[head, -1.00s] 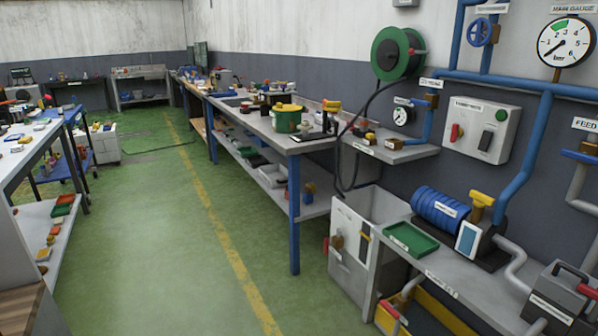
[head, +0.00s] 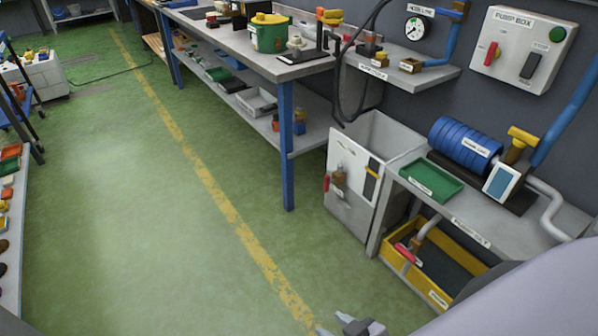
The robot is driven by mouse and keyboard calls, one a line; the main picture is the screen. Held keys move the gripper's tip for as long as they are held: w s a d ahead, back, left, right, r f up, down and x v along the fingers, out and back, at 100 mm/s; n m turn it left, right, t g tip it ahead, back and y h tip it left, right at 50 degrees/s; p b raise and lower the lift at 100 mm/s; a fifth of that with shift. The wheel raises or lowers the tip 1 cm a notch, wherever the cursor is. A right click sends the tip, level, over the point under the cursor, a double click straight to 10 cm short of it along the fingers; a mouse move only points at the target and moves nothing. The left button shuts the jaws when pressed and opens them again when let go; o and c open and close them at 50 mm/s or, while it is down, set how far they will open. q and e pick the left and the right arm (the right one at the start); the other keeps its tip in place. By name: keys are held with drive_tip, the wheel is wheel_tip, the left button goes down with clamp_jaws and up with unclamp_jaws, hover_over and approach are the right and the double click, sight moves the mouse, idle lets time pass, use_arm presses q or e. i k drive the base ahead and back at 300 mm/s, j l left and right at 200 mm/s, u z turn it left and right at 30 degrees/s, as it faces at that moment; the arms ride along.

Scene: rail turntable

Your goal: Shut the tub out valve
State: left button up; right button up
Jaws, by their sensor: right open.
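A grey tub (head: 375,135) stands on the floor at the left end of the pump bench. Its white front panel carries a small brass valve (head: 338,178) with a red handle (head: 327,183) that hangs down beside it. A second red-handled valve (head: 406,253) sits on a pipe over the yellow tray under the bench. I cannot read a label that tells which one is the tub out valve. My right gripper (head: 336,325) shows at the bottom edge, open and empty, well below and apart from both valves. My left gripper is out of view.
The pump bench (head: 470,220) holds a green tray (head: 432,181) and a blue pump (head: 465,145). The yellow tray (head: 388,262) sticks out low in front. A long workbench (head: 287,68) stands behind the tub. The green floor (head: 150,240) at left is clear.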

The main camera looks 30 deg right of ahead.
sight(327, 181)
drive_tip(key=i+j+z, duration=0.1)
drive_tip(key=i, duration=1.1)
drive_tip(key=i+j+z, duration=0.15)
drive_tip(key=i+z, duration=0.3)
drive_tip(key=i+j+z, duration=0.3)
drive_tip(key=i+z, duration=0.15)
drive_tip(key=i+j+z, duration=0.45)
drive_tip(key=i+z, duration=0.2)
drive_tip(key=i, duration=0.45)
